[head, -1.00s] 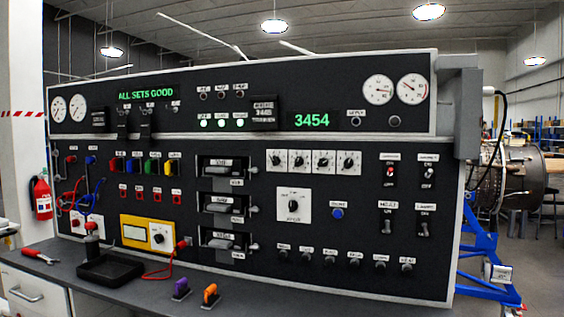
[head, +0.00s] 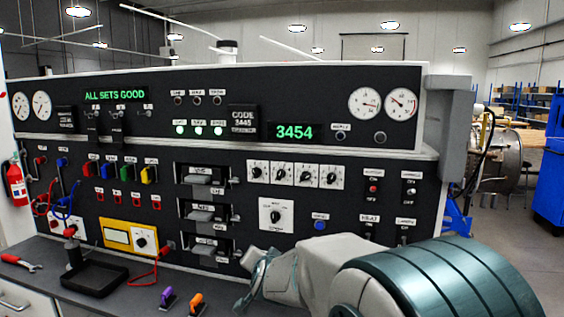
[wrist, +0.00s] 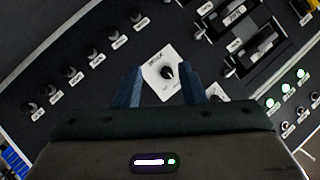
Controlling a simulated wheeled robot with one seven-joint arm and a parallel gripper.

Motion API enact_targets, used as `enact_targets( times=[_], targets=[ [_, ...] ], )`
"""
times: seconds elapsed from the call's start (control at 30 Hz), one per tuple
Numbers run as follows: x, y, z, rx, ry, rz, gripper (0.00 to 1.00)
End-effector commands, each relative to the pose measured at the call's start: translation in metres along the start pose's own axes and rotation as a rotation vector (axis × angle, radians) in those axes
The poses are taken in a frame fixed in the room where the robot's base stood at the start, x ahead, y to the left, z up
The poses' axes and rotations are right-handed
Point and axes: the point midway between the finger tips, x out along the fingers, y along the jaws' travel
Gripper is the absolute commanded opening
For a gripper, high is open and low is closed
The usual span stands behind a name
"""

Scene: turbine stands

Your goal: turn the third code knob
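The four-digit row of white code knobs sits on the dark panel in the head view; the third code knob (head: 306,175) is second from the right. The green readout (head: 295,132) above it shows 3454. A code placard (head: 243,121) appears to read 3445, in small print. My gripper (head: 256,280) is in front of the lower panel, below the code knobs. In the wrist view my gripper (wrist: 161,82) is open and empty, its fingers framing a single larger knob on a white plate (wrist: 168,73). The code knobs are mostly hidden behind the gripper there.
The larger selector knob (head: 275,216) and a blue button (head: 320,225) lie below the code row. Breaker handles (head: 203,179) stick out to the left. A black tray (head: 95,278) and purple and orange items (head: 197,301) are on the bench.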

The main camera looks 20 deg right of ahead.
Motion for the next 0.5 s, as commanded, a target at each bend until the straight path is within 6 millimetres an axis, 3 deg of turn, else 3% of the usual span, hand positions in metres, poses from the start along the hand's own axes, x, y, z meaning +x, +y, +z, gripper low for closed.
enact_targets(
  times=[0.03, 0.2, 0.33, 0.5],
  targets=[
    [0.000, -0.017, -0.037, 0.064, 0.075, -0.006, 0.36],
    [0.005, -0.032, -0.118, 0.263, 0.336, -0.028, 0.36],
    [0.002, -0.032, -0.160, 0.368, 0.487, -0.034, 0.36],
    [-0.001, -0.029, -0.183, 0.433, 0.587, -0.037, 0.36]
  ],
)
